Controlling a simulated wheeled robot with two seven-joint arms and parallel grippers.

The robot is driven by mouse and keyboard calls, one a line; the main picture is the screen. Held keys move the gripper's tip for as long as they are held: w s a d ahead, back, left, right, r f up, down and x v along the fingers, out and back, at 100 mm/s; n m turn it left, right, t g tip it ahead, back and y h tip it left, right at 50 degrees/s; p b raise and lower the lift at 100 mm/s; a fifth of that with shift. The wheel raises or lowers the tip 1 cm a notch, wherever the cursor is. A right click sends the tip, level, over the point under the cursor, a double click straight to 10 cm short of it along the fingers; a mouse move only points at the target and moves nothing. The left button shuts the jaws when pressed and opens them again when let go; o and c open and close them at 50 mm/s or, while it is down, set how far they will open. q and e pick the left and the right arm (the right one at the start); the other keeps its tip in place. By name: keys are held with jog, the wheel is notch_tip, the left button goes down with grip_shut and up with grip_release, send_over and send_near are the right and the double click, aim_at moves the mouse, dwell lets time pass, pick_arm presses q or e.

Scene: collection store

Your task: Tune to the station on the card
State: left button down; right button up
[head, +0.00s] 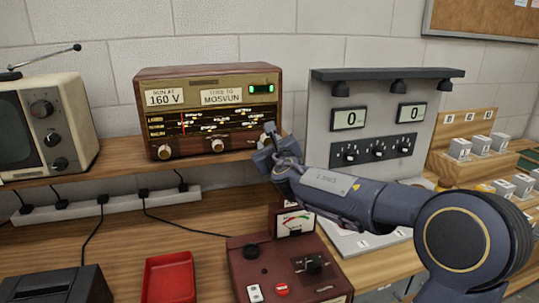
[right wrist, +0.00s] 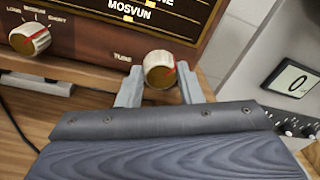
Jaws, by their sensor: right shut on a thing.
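The wooden radio (head: 150,92) stands on the shelf. Its cards read "RUN AT 160 V" (head: 164,97) and "TUNE TO MOSVUN" (head: 221,97). A small green window glows at its upper right. In the right wrist view, the label MOSVUN (right wrist: 130,11) shows on the dial. My right gripper (head: 268,138) is shut on the tuning knob (right wrist: 159,69), right of the word TUNE, one finger on each side. My left gripper is not in view.
A brown box with a meter (head: 293,222) stands below, near my right arm. A grey panel (head: 370,105) with two displays reading 0 stands right of the radio. An old television (head: 48,125) is at left. A red tray (head: 168,278) lies on the lower bench.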

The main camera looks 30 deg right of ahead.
jog(key=m+b, duration=0.2)
jog(key=m, duration=0.1)
jog(key=shift+f+y, duration=0.1)
jog(key=shift+y, duration=0.2)
jog(key=m+b, duration=0.2)
jog(key=m, duration=0.1)
jog(key=shift+m, duration=0.4)
jog(key=m+b, duration=0.1)
jog(key=m, duration=0.2)
jog(key=shift+d+y, duration=0.15)
jog(key=shift+y, duration=0.15)
jog(key=m+b, duration=0.2)
jog(key=m, duration=0.2)
jog(key=shift+y, duration=0.3)
jog(key=shift+d+f+m+t+y+b, duration=0.1)
jog(key=shift+m+t+y+b, duration=0.15)
jog(key=shift+m+b, duration=2.35)
jog(key=shift+f+m+t+y+b, duration=0.15)
jog(key=shift+m+t+b, duration=0.35)
jog(key=shift+m, duration=4.1)
jog(key=shift+r, duration=0.1)
